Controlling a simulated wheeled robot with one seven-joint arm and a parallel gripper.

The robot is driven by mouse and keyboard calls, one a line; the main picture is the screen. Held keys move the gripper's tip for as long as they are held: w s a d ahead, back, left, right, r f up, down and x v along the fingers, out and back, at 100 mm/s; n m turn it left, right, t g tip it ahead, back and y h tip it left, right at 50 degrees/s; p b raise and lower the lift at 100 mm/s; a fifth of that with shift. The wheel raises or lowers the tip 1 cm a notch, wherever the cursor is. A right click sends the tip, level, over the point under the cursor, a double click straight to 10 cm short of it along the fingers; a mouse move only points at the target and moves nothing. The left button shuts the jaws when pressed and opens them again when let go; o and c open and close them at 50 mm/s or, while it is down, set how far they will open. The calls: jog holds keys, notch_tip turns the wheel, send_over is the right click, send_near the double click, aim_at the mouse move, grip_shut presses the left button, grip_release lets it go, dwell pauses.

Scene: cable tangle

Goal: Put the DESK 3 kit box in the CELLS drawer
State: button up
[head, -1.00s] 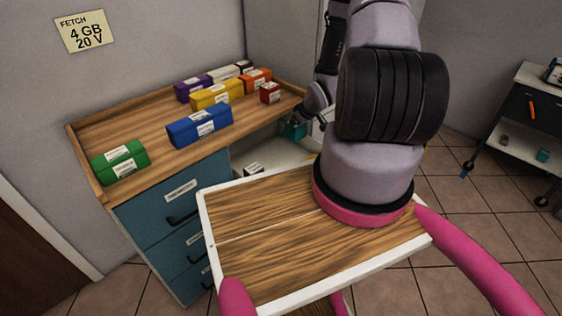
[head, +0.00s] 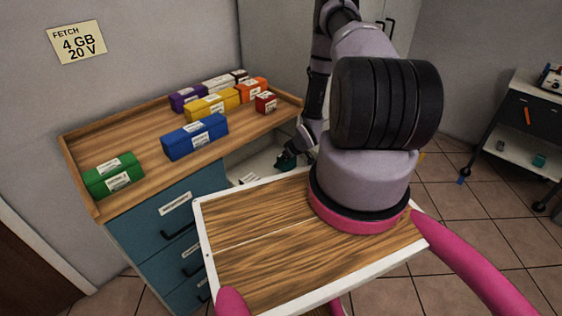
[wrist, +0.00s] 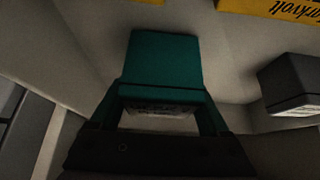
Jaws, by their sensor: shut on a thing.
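My gripper (head: 290,159) is low inside a pale open bay beside the blue drawer unit. In the wrist view my gripper (wrist: 160,100) is shut on a teal box (wrist: 166,60). A pale label shows on it between the fingers, too dark to read. Blue drawers (head: 178,222) with dark handles and labels stand under the wooden desktop at left, and look shut. Their labels are too small to read, so I cannot tell which is CELLS. I cannot read DESK 3 on any box.
Green (head: 113,175), blue (head: 195,137), yellow (head: 211,104) and other boxes stand on the desktop (head: 130,130). In the wrist view a dark box (wrist: 292,88) and a yellow box (wrist: 275,8) are nearby. My wood-topped tray (head: 300,255) fills the front. A cart (head: 515,160) stands right.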

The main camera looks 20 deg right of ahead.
jog(key=shift+w+a+f, duration=0.25)
jog(key=shift+w+f, duration=0.15)
jog(key=shift+w, duration=0.35)
jog(key=shift+f, duration=0.15)
jog(key=shift+f, duration=0.2)
jog(key=o, duration=1.5)
jog(key=shift+c, duration=0.2)
jog(key=shift+r, duration=0.1)
